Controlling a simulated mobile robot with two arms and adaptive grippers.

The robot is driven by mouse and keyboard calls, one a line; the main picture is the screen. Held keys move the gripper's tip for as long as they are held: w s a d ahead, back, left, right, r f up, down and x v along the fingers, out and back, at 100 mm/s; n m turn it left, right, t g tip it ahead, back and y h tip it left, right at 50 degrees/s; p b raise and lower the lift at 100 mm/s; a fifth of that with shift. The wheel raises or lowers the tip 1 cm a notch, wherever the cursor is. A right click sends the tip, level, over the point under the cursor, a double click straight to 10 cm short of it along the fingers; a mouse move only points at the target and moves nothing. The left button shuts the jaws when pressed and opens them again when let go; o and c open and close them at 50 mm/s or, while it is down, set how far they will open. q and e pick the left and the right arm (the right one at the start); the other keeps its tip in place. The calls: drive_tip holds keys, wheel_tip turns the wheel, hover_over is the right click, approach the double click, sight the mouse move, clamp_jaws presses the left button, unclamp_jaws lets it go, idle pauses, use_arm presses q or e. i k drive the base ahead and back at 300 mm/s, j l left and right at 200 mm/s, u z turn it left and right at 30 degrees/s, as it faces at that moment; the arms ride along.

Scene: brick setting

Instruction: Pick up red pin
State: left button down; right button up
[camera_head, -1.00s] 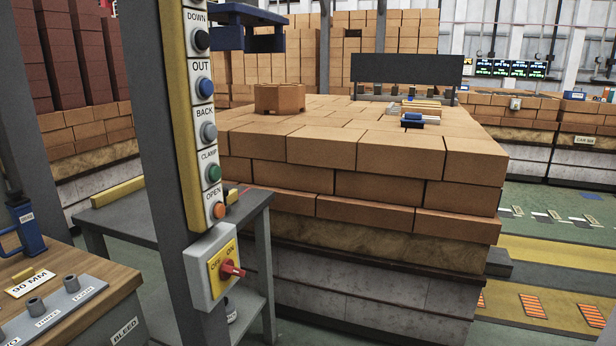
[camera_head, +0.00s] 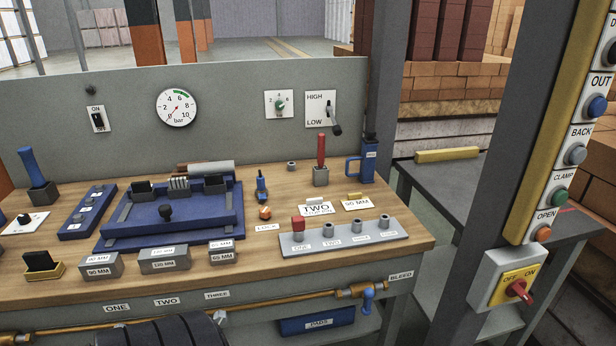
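Two red things on the wooden workbench (camera_head: 366,262) could be the red pin. A red upright handle (camera_head: 321,150) stands in a small grey block towards the back right. A short red peg (camera_head: 298,224) stands in the left hole of a grey rack (camera_head: 345,238) at the front right; its other holes, with grey rims, look empty. Neither is touched by anything of mine. Neither of my grippers can be made out in this view.
A blue fixture (camera_head: 170,222) fills the bench's middle. A blue container (camera_head: 367,160) stands right of the red handle. Grey blocks (camera_head: 163,259) line the front edge. A post with a button panel (camera_head: 560,160) rises at right. A dark ribbed shape cuts the lower edge.

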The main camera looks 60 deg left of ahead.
sight(298, 222)
drive_tip(key=k+u, duration=0.1)
drive_tip(key=u, duration=1.65)
